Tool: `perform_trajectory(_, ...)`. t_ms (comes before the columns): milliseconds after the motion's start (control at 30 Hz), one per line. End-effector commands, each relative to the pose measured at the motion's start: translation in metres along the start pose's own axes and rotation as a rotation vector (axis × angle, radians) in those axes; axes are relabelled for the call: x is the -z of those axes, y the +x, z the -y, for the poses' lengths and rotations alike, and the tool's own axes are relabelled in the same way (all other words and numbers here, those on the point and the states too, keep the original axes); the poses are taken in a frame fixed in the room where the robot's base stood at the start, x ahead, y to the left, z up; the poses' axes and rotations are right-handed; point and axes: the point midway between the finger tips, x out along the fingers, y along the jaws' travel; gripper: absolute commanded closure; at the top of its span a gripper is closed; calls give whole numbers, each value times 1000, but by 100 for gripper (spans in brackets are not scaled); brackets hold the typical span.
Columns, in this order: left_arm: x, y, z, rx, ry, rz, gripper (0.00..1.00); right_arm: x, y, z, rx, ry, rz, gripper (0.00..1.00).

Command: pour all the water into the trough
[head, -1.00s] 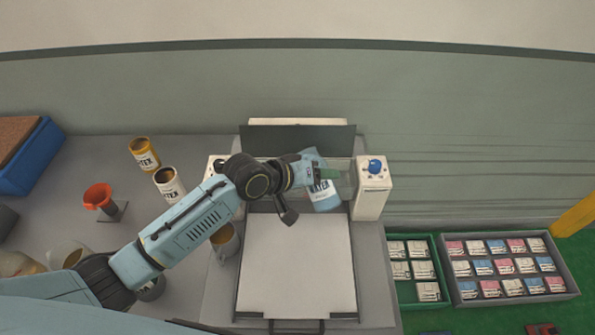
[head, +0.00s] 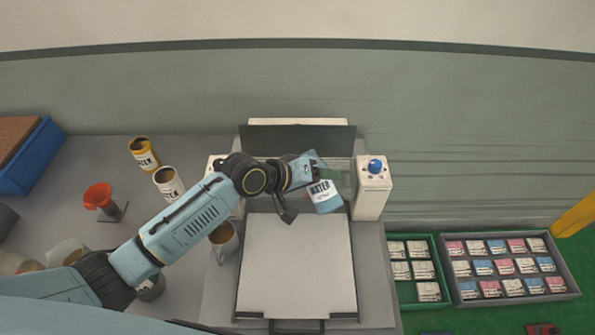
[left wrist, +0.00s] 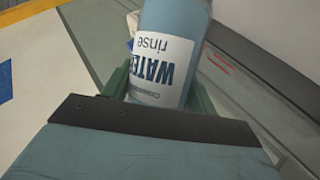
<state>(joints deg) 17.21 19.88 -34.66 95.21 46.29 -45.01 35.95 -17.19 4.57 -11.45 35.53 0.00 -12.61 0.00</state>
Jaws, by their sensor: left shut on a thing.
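A blue container with a white label reading WATER rinse (head: 324,196) is in my left gripper (head: 325,178), above the back part of the machine between two white posts. The gripper is shut on it. In the head view it is tilted, its label facing up toward the camera. In the left wrist view the container (left wrist: 172,55) sits between the green fingers, its label upside down. The trough between the posts (head: 342,164) is mostly hidden by my arm and the container, and I cannot see any water stream or level. My right gripper is not in view.
A white post with a blue knob (head: 374,190) stands just right of the container. A pale flat bed (head: 296,262) lies in front. Labelled cups (head: 168,184), a mug (head: 224,240) and an orange funnel (head: 99,196) stand left. Trays of packets (head: 462,302) lie right.

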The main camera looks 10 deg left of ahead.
Motion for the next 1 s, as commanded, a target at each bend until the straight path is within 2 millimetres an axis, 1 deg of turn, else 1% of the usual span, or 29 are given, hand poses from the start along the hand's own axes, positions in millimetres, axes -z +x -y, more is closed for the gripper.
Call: perform_trajectory(1000,-3,4,3,-46,-106,53,76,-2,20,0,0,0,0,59)
